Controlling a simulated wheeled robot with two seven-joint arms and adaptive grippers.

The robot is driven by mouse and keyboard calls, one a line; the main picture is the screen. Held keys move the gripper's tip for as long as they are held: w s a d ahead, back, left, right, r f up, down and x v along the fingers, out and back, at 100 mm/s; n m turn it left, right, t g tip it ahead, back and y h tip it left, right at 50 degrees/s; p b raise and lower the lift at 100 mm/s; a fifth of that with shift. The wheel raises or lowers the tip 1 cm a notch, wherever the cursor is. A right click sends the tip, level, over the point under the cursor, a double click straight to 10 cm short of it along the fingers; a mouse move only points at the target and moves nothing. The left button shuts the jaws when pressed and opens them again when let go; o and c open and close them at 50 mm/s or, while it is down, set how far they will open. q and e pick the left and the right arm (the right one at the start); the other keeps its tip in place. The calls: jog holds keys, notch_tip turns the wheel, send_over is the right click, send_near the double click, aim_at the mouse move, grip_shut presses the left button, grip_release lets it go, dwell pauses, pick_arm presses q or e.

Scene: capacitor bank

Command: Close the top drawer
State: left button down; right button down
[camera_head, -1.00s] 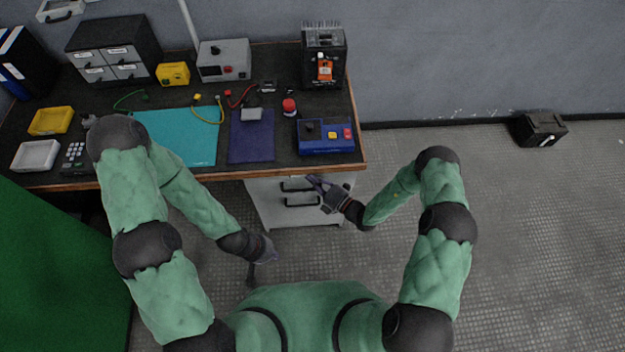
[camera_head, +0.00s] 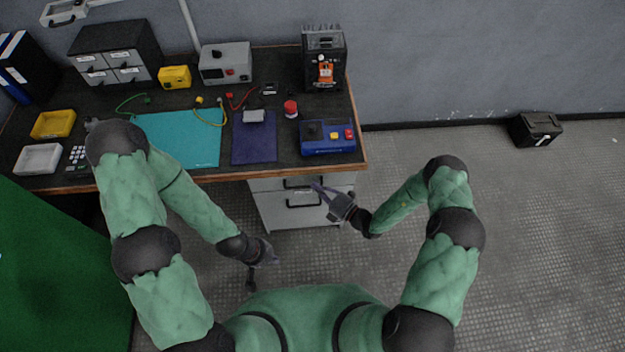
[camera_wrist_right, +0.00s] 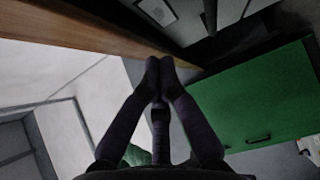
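The pale grey drawer cabinet (camera_head: 285,217) stands under the right end of the desk. Its front shows two dark handles. The top drawer (camera_head: 263,184) lies just below the desk edge; the cabinet face looks nearly flush, and I cannot tell any small gap. My right gripper (camera_head: 317,187) is in front of the right part of the drawer fronts, close to the handles. In the right wrist view its fingertips (camera_wrist_right: 159,65) are together with nothing between them. My left gripper (camera_head: 264,270) hangs lower left of the cabinet, apart from it; its fingers are unclear.
The wooden desk edge (camera_head: 225,175) overhangs the cabinet. The desktop holds a blue control box (camera_head: 327,138), a teal mat (camera_head: 180,138) and small grey drawers (camera_head: 115,55). A green surface (camera_head: 50,270) stands at left. The floor at right is clear up to a black box (camera_head: 536,128).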

jog(key=p+v, duration=0.1)
jog(key=v, duration=0.7)
jog(key=shift+d, duration=0.35)
jog(key=s+a+n+g+y, duration=0.2)
jog(key=s+a+n+g, duration=0.7)
jog(key=s+n+g, duration=0.3)
jog(key=s+d+f+n+g+h, duration=0.2)
jog(key=s+n+g+h, duration=0.3)
jog(key=s+n, duration=0.65)
jog(key=w+d+r+n+t+h, duration=0.1)
jog(key=w+d+n+t+h, duration=0.1)
jog(key=n, duration=0.7)
jog(key=w+d+r+n+t+h, duration=0.1)
jog(key=w+n+h, duration=0.3)
jog(key=n, duration=0.6)
jog(key=shift+d+t, duration=0.65)
jog(key=shift+t, duration=0.25)
